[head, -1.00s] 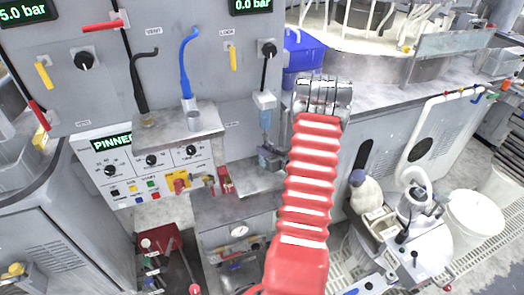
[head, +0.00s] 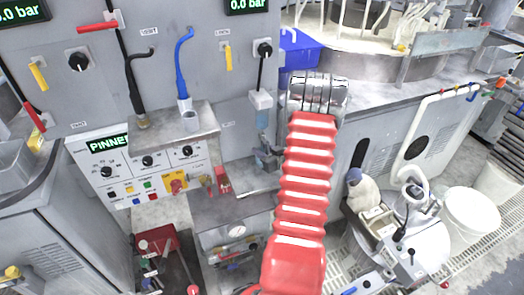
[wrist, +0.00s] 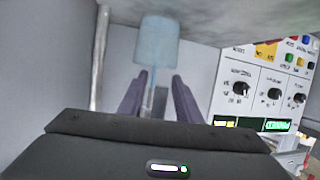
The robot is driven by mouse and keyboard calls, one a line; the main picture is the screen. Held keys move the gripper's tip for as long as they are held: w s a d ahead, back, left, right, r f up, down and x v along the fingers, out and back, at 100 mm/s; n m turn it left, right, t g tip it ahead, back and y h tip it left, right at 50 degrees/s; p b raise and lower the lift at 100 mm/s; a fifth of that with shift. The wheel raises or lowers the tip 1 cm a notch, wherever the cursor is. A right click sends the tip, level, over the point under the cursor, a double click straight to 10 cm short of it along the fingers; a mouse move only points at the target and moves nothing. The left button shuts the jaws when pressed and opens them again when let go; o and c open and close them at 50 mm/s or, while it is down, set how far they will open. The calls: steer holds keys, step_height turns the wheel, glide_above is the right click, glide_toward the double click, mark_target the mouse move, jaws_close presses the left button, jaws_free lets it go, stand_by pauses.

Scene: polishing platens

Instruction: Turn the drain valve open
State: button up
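A translucent blue bowl (head: 262,118) hangs under a grey block (head: 261,99) on the grey wall panel in the head view. I cannot read a drain label, so I cannot tell which fitting is the drain valve. In the wrist view, which appears upside down, the blue bowl (wrist: 165,42) lies just beyond my gripper (wrist: 160,80). Its two dark fingers stand apart, with a thin pale piece between them that I cannot make out. They do not visibly touch the bowl. In the head view my arm's red sleeve hides part of this area.
A control panel (head: 140,177) with knobs and buttons is left of the bowl. A grey ledge (head: 245,180) lies below it. Red levers (head: 35,113) and yellow levers (head: 38,76) are on the wall. A blue bin (head: 299,52) stands behind my arm.

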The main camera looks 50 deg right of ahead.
steer(key=v, duration=1.3)
steer(key=shift+s, duration=0.35)
steer(key=shift+a+r, duration=0.1)
steer(key=shift+a, duration=0.05)
